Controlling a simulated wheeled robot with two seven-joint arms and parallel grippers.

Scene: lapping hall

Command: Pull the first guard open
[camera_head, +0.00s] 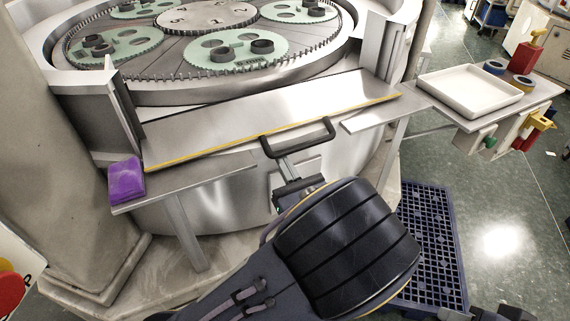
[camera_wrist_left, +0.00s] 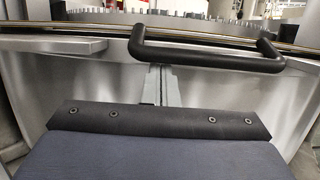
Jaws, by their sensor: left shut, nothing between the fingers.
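The first guard (camera_head: 250,110) is a long shiny metal panel with a yellow lower edge, set between two upright posts at the front of the round lapping machine. Its black bar handle (camera_head: 299,140) sticks out from the front edge, and it also spans the upper part of the left wrist view (camera_wrist_left: 205,60). My left gripper (camera_head: 288,173) is shut and empty, its thin grey fingers pointing at the handle from the near side. In the left wrist view the closed fingers (camera_wrist_left: 160,85) are below the handle bar, seemingly not gripping it. My right gripper is not seen.
A purple block (camera_head: 126,179) lies on the left ledge. On the right, a side table holds a white tray (camera_head: 469,91), tape rolls and a red item (camera_head: 524,58). A blue plastic grate (camera_head: 432,240) lies on the floor. Toothed discs (camera_head: 237,53) are behind the guard.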

